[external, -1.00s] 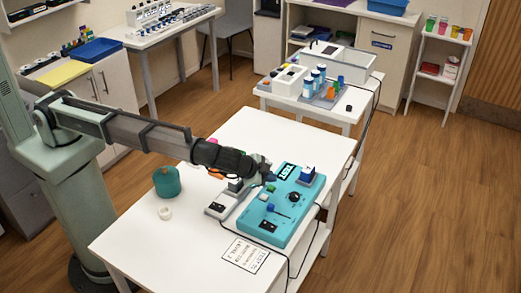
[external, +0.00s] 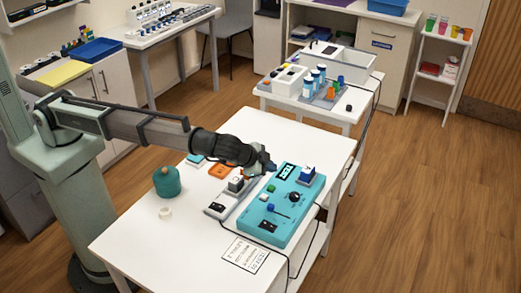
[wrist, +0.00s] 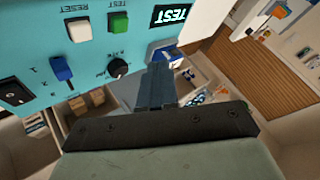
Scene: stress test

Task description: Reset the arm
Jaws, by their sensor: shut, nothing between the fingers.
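My gripper (external: 268,167) is shut and empty, raised above the far left edge of the teal test panel; its closed fingers also show in the wrist view (wrist: 157,88). The teal panel (external: 278,228) lies on the white table with a lit TEST display (external: 286,172), a black knob (external: 295,197), a blue-topped switch on a white base (external: 307,173), and a black rocker switch (external: 267,226). In the wrist view, the panel shows a white button (wrist: 79,30) labelled RESET, a green button (wrist: 117,22) labelled TEST, and a blue-tipped lever (wrist: 62,69).
A grey switch box (external: 217,208) sits left of the panel. A teal round container (external: 167,181), a white ring (external: 165,213), an orange piece (external: 219,171) and a printed sheet (external: 246,254) lie on the white table (external: 135,235). A cable runs along the right edge.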

